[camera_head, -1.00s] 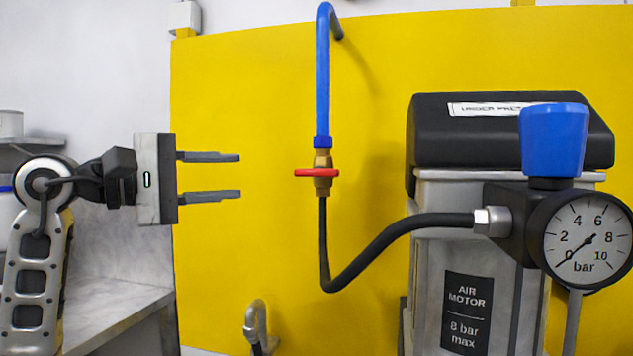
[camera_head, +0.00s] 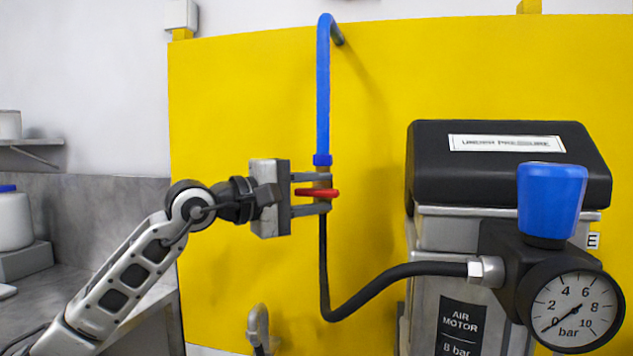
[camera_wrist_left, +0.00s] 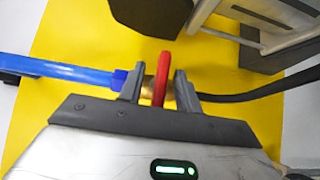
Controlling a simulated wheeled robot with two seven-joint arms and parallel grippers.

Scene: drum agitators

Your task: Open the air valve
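The air valve is a brass body (camera_wrist_left: 151,88) with a red lever (camera_head: 317,192), below the blue pipe (camera_head: 323,110) and above a black hose. The lever lies crosswise to the pipe. My left gripper (camera_head: 324,193) reaches in from the left, with one finger above the lever and one below. The fingers hide most of the brass body in the head view. In the left wrist view the red lever (camera_wrist_left: 161,78) stands between the two spread fingers (camera_wrist_left: 159,86), with gaps on both sides. My right gripper is in neither view.
A yellow panel (camera_head: 240,90) stands behind the valve. The black hose (camera_head: 400,272) runs right to a regulator with a blue knob (camera_head: 551,200) and a gauge (camera_head: 575,308) reading about zero. The air motor (camera_head: 462,320) stands at right. A bent metal pipe (camera_head: 257,325) sits below.

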